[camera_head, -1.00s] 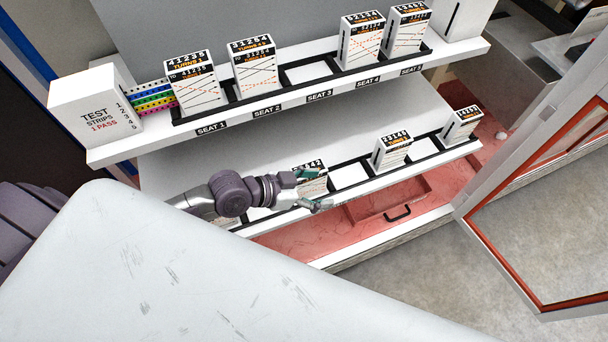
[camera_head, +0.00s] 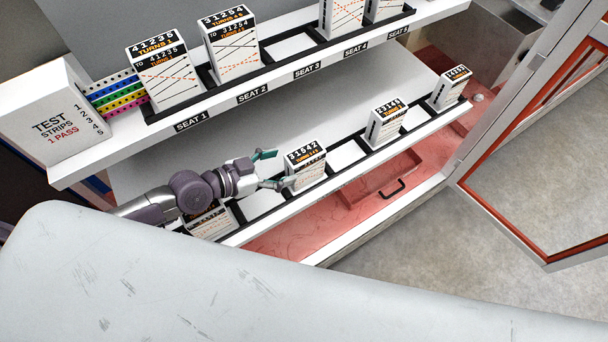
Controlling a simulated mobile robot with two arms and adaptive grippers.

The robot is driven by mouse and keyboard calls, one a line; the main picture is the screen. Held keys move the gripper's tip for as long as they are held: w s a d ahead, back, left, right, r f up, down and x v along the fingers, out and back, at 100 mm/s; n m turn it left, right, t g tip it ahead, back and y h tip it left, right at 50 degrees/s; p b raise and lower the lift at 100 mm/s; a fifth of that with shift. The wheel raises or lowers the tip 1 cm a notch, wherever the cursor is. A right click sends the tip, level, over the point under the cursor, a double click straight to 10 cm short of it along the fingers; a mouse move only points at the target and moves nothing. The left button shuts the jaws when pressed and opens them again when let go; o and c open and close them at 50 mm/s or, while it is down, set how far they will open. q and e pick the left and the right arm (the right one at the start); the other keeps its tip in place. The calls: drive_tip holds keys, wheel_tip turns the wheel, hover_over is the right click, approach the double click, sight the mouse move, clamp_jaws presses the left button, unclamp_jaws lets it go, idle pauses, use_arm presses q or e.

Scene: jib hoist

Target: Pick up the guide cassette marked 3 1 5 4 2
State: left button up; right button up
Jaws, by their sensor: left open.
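The guide cassette marked 3 1 5 4 2 (camera_head: 306,168) stands in the lower rack, a white block with a black label on top and dotted lines on its face. My left gripper (camera_head: 276,170) is open at the left side of this cassette. Its fingertips point toward the cassette and are close to it; I cannot tell whether they touch. Nothing shows between the fingers. My right gripper is not in view.
Cassettes marked 23145 (camera_head: 386,124) and another (camera_head: 451,88) stand further right in the lower rack (camera_head: 380,153). One cassette (camera_head: 208,224) is partly behind my left arm. An open door frame (camera_head: 500,215) stands at right.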

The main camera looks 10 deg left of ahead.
sight(288, 164)
use_arm(q)
drive_tip(key=shift+w+d+f+p, duration=0.2)
drive_tip(key=shift+w+d+p, duration=0.25)
drive_tip(key=shift+w, duration=0.05)
drive_tip(key=shift+x, duration=1.1)
drive_tip(key=x, duration=0.3)
drive_tip(key=shift+w+d, duration=0.1)
drive_tip(key=shift+d, duration=0.05)
drive_tip(key=shift+w+d+f, duration=0.2)
drive_tip(key=shift+d, duration=0.05)
drive_tip(key=shift+c, duration=0.2)
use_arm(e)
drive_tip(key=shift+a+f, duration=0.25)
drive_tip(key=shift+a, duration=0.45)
use_arm(q)
drive_tip(key=shift+r, duration=0.1)
clamp_jaws()
